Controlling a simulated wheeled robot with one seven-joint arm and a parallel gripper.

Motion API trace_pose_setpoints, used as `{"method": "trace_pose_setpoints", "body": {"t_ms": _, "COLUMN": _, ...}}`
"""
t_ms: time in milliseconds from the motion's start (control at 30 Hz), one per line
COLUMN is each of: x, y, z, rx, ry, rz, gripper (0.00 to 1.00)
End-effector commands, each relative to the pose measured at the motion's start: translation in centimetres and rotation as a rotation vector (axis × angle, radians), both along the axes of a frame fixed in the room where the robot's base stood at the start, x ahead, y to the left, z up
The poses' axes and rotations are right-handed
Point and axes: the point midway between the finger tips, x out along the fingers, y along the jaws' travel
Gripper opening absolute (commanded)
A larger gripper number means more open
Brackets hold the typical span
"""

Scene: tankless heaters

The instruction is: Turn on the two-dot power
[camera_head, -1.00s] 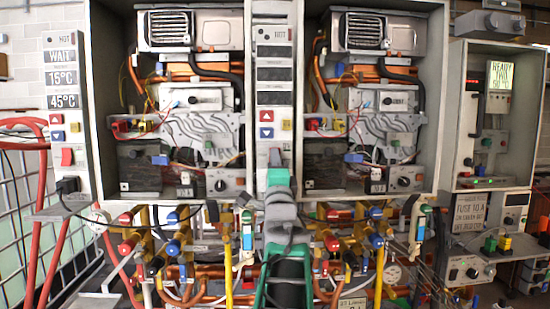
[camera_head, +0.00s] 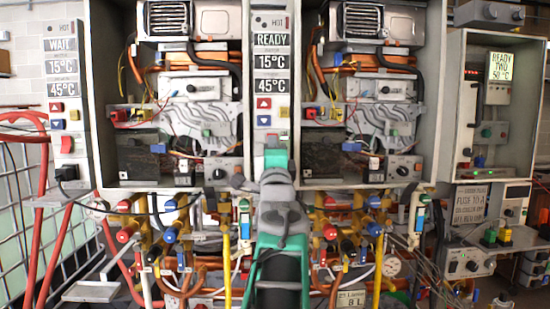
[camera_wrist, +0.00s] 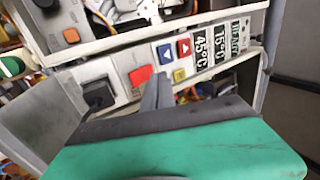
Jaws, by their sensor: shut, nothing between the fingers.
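The centre control panel (camera_head: 272,45) shows lit displays reading READY, 15°C and 45°C. Its red power switch (camera_wrist: 140,76) shows in the wrist view, beside the gripper fingers. My gripper (camera_head: 277,158) is in front of the panel's lower end. In the wrist view its grey fingers (camera_wrist: 156,92) are together and empty, close to the switch; I cannot tell whether they touch it. The panel's dot marks are too small to read.
The left panel (camera_head: 61,28) reads WAIT, 15°C and 45°C, with its own red switch (camera_head: 67,145). Open heater boxes flank the centre panel. Pipes and coloured valves (camera_head: 170,235) crowd below. A cabinet with a lit display (camera_head: 500,67) stands at right.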

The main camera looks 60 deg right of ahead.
Motion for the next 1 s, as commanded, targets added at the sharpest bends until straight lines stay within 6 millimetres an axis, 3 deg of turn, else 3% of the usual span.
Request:
{"method": "trace_pose_setpoints", "body": {"t_ms": 33, "x": -1.0, "y": 1.2, "z": -1.0, "rx": -0.006, "ry": -0.004, "rz": 0.0, "gripper": 0.0}}
{"method": "trace_pose_setpoints", "body": {"t_ms": 200, "x": -3.6, "y": 4.4, "z": -0.9, "rx": -0.005, "ry": -0.002, "rz": -0.004, "gripper": 0.0}}
{"method": "trace_pose_setpoints", "body": {"t_ms": 400, "x": -5.5, "y": 6.8, "z": -0.4, "rx": -0.002, "ry": -0.001, "rz": -0.002, "gripper": 0.0}}
{"method": "trace_pose_setpoints", "body": {"t_ms": 867, "x": -5.8, "y": 7.3, "z": 0.0, "rx": 0.0, "ry": 0.0, "rz": -0.001, "gripper": 0.0}}
{"method": "trace_pose_setpoints", "body": {"t_ms": 1000, "x": -4.4, "y": 7.4, "z": -1.4, "rx": 0.005, "ry": 0.057, "rz": 0.006, "gripper": 0.0}}
